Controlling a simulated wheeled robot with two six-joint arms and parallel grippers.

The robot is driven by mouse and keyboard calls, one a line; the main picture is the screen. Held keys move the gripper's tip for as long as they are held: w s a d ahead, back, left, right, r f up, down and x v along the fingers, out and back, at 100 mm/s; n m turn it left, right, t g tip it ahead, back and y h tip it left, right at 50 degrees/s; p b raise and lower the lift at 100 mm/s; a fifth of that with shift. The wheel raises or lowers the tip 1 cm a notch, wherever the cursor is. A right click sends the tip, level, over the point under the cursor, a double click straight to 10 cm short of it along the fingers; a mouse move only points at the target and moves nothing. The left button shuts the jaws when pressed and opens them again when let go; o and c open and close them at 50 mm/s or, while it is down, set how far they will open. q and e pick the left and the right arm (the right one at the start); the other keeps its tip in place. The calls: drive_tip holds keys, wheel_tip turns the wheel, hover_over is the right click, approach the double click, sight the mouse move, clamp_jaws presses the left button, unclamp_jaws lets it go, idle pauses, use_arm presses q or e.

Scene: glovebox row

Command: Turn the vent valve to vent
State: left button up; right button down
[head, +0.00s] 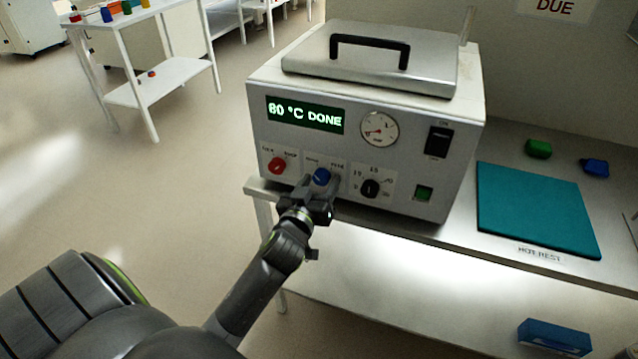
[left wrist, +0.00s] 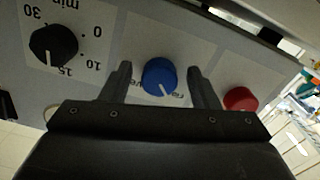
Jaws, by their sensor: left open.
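The blue valve knob (head: 321,176) is on the lower front of a grey box-shaped machine (head: 300,147), between a red knob (head: 277,165) and a black timer knob (head: 370,188). In the left wrist view the blue knob (left wrist: 159,77) has a white pointer line and sits between my fingers. My left gripper (head: 322,190) is at the panel with its fingers open on either side of the blue knob; in the left wrist view the fingers (left wrist: 158,82) stand apart from it with small gaps. The label beside the knob is partly hidden. My right gripper is not in view.
The machine's display (head: 305,115) reads "80 °C DONE", and a round gauge (head: 379,129) is beside it. A lid with a black handle (head: 369,45) is on top. A teal mat (head: 535,208) lies on the bench at right. Green (head: 538,148) and blue (head: 595,167) objects lie behind it.

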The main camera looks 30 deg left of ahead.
use_arm(q)
drive_tip(key=shift+c, duration=0.4)
drive_tip(key=c, duration=0.9)
